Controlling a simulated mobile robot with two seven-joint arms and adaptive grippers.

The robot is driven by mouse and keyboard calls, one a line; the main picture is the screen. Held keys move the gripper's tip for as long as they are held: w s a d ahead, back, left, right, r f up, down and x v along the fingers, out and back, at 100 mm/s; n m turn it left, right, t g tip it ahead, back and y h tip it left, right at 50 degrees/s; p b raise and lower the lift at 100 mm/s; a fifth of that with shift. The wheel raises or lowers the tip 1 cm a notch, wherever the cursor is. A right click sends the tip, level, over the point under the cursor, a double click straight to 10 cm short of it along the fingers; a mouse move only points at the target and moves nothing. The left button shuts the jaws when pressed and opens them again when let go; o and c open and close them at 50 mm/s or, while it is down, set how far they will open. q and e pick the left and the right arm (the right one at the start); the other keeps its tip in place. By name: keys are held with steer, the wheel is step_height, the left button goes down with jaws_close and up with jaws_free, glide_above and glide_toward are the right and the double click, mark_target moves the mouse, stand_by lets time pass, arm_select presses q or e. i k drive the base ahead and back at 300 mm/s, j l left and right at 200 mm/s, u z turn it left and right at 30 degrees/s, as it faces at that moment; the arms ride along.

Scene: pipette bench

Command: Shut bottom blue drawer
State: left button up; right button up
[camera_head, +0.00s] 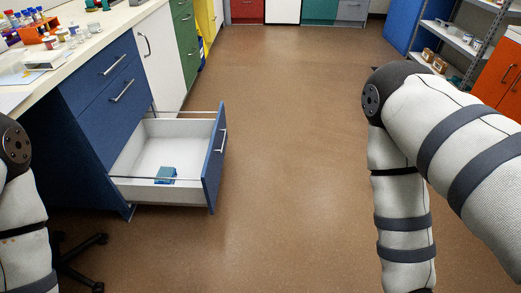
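The bottom blue drawer (214,158) stands pulled far out of the blue cabinet (80,98) on the left. Its front faces right and carries a silver bar handle (223,141). A small blue box (165,175) lies on the white drawer floor near its near side. Two blue drawers above it are shut. My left arm shows at the left edge and my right arm at the right, both apart from the drawer. Neither gripper is in view.
A bench top (85,50) with lab items runs above the cabinets. A black wheeled chair base (85,262) stands at the lower left, near the cabinet. The brown floor (290,130) right of the drawer is clear. A metal shelf (450,42) stands at the back right.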

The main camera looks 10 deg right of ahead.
mark_target(196, 148)
steer(key=i+j+z, duration=0.2)
steer(key=i+j, duration=0.2)
steer(key=i, duration=0.3)
steer(key=i+j+z, duration=0.25)
steer(key=i+j, duration=0.3)
steer(key=i, duration=0.15)
